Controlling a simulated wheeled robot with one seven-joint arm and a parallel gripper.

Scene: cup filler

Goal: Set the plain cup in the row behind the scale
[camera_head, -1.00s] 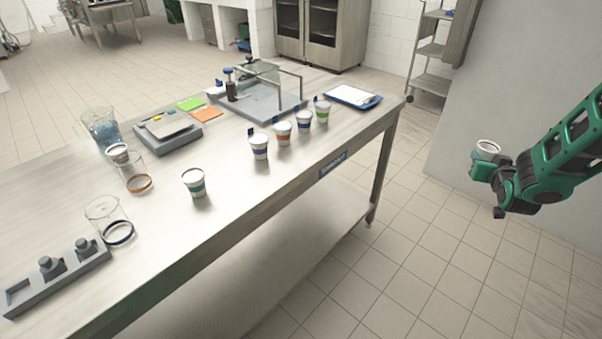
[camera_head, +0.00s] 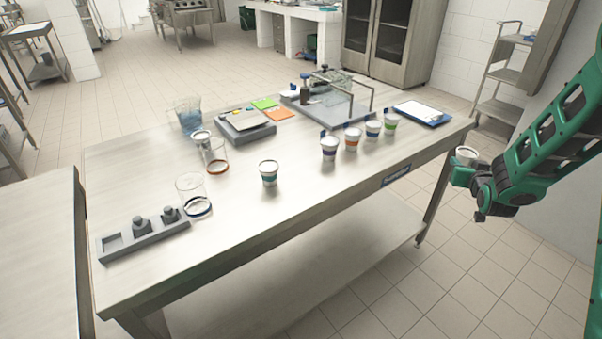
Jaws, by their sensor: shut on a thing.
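My gripper (camera_head: 460,175) is at the right, beyond the table's right end. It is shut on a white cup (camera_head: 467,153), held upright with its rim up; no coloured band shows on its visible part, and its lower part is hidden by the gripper. The scale (camera_head: 243,125), a grey block with a flat plate, stands on the table towards the back left. Several banded cups stand in a slanting line on the right: purple (camera_head: 329,149), orange (camera_head: 352,140), blue (camera_head: 373,129) and green (camera_head: 391,122). A teal-banded cup (camera_head: 269,174) stands alone near the middle.
A jug with blue contents (camera_head: 187,116), a small white cup (camera_head: 201,137), and glasses with orange (camera_head: 216,157) and blue (camera_head: 193,196) rings stand left. A weight block (camera_head: 143,236) lies front left. A framed stand (camera_head: 335,108) and clipboard (camera_head: 422,113) are at the back. The front middle is clear.

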